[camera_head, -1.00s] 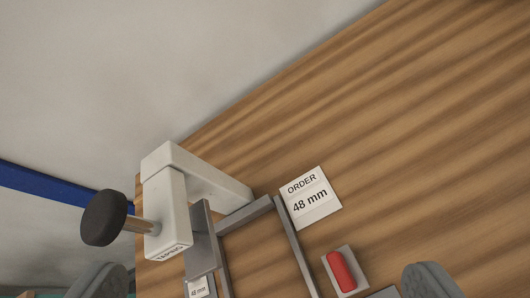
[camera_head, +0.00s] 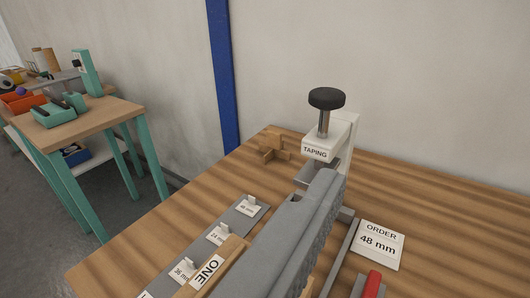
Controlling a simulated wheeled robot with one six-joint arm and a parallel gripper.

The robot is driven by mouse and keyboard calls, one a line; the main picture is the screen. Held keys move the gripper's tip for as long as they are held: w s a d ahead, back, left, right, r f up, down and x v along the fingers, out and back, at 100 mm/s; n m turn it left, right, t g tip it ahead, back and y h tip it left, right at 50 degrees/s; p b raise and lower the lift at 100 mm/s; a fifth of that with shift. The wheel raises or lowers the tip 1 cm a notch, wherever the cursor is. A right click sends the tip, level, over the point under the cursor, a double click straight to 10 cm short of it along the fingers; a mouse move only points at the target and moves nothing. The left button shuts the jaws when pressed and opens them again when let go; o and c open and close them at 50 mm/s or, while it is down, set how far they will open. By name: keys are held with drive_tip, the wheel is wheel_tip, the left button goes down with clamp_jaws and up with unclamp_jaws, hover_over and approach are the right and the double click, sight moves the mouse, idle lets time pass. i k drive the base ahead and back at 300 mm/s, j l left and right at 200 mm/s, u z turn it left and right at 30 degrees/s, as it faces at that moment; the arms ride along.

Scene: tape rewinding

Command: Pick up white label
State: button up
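Several small white labels stand on a grey strip (camera_head: 242,216): one (camera_head: 249,207) at the far end whose text is hard to read, one reading "24 mm" (camera_head: 218,235) and one reading "36 mm" (camera_head: 184,271). A larger white card (camera_head: 380,243) reading "ORDER 48 mm" lies flat on the wooden table. A white "ONE" label (camera_head: 207,271) is on a wooden block in front. A large grey ridged part, which looks like my gripper (camera_head: 300,235), crosses the middle, between the strip and the card. Its opening does not show, and I see nothing held.
A white taping stand (camera_head: 343,140) with a black knob (camera_head: 326,98) stands at the back. A wooden cross piece (camera_head: 275,148) is left of it. A red piece (camera_head: 373,284) is at the bottom right. Another bench (camera_head: 85,118) stands far left. The table's right side is clear.

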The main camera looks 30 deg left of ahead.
sight(250, 208)
drive_tip(key=k+u, duration=0.1)
drive_tip(key=u, duration=0.8)
